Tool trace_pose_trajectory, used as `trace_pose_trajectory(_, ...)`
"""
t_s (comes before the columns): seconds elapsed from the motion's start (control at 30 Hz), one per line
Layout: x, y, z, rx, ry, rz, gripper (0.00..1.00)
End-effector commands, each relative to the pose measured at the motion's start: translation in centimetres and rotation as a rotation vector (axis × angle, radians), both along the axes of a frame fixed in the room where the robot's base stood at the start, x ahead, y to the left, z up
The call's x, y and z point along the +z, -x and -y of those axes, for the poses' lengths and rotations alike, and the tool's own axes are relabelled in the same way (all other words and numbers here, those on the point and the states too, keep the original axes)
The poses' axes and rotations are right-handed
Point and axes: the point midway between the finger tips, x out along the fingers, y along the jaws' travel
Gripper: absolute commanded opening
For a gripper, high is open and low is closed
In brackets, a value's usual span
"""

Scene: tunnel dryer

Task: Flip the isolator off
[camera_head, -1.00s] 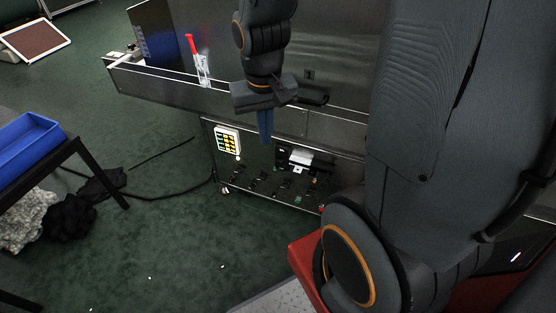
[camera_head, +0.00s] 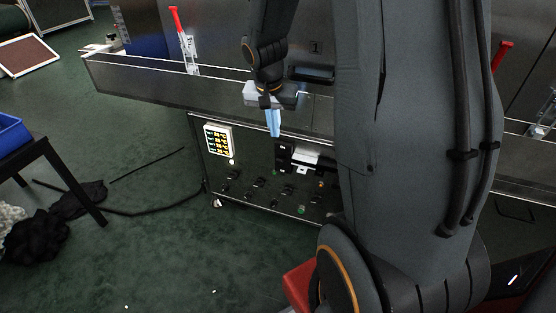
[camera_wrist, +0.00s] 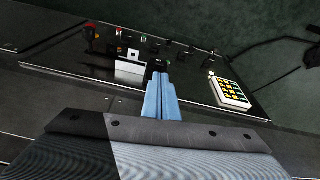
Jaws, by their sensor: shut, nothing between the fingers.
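The dark control panel (camera_head: 250,195) is on the front of the dryer, below a metal ledge. It carries a white keypad (camera_head: 218,140), rows of small black switches (camera_head: 259,182) and a white block (camera_head: 306,155) on a black mount. The wrist view shows the white block (camera_wrist: 130,67) and a red knob (camera_wrist: 91,33) at the panel's far left. I cannot tell for sure which part is the isolator. My gripper (camera_head: 276,135) has its blue fingers together, empty, pointing down in front of the panel's upper edge. In the wrist view, the fingertips (camera_wrist: 160,82) appear between block and keypad.
The metal ledge (camera_head: 150,85) juts out above the panel. Red-handled clamps stand at its left (camera_head: 176,20) and right (camera_head: 502,55). A black cable (camera_head: 130,212) lies on the green floor by a dark table (camera_head: 60,160). My arm hides the panel's right side.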

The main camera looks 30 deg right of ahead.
Motion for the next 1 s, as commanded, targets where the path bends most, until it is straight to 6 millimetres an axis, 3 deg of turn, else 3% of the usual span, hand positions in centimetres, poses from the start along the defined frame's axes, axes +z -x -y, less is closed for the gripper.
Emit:
trace_pose_trajectory(0.03,-1.6,-0.8,0.6,-0.024,0.002,0.004,0.0)
trace_pose_trajectory(0.23,-3.9,-2.6,2.1,-0.094,0.007,0.024,0.0)
trace_pose_trajectory(0.8,-4.6,-3.2,2.7,-0.121,0.01,0.032,0.0)
trace_pose_trajectory(1.0,-6.7,-3.5,3.1,-0.121,0.01,0.029,0.0)
